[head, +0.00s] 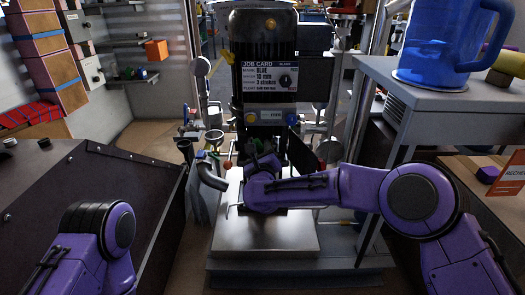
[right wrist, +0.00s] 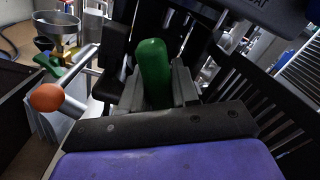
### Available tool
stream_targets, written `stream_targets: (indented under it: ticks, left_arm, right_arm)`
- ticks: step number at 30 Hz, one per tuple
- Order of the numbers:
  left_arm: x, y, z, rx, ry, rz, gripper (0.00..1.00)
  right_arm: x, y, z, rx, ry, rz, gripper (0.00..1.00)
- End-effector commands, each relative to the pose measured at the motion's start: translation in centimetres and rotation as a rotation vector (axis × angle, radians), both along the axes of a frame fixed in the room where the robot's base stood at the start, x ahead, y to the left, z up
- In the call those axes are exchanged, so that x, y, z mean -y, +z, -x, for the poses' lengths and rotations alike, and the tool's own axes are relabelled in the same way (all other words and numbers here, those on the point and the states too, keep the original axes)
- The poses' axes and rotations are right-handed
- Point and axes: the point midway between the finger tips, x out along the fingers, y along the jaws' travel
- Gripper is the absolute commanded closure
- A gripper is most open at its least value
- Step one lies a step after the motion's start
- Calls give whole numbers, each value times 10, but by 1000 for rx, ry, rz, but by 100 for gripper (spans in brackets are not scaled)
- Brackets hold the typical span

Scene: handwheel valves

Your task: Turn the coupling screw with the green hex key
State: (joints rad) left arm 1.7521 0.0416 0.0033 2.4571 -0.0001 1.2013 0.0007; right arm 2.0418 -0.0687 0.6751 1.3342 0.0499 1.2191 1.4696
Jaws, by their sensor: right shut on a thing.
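My right gripper (head: 264,160) is at the foot of the motor unit, over the metal base plate. In the right wrist view its fingers (right wrist: 157,92) are shut on the green hex key (right wrist: 153,68), whose rounded green end stands up between them. The key's far end and the coupling screw are hidden, so I cannot tell whether they touch. The dark motor unit (head: 264,48) carries a job card (head: 268,78) reading blue, 10 mm and 3 strokes. Only an arm part of my left side shows at lower left; its gripper is out of view.
A grey stand (head: 440,78) at right holds a blue pitcher (head: 445,40). A dark cabinet (head: 85,210) fills the left. The plate (head: 262,236) is bare in front. An orange ball knob (right wrist: 47,97) and metal funnel (right wrist: 57,30) are left of the key.

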Motion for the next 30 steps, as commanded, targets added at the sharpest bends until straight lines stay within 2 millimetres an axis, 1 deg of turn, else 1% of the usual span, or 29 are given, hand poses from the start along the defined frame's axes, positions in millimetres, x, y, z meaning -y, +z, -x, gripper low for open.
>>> stream_targets:
  ticks: [3, 11, 30]
  left_arm:
    - [0, 1, 0, 0, 0, 0, 62]
    - [0, 1, 0, 0, 0, 0, 62]
    - [0, 8, 0, 0, 0, 0, 62]
  right_arm:
    - [0, 0, 0, 0, 0, 28, 100]
    - [0, 0, 0, 0, 1, 29, 100]
    - [0, 0, 21, 0, 0, 29, 100]
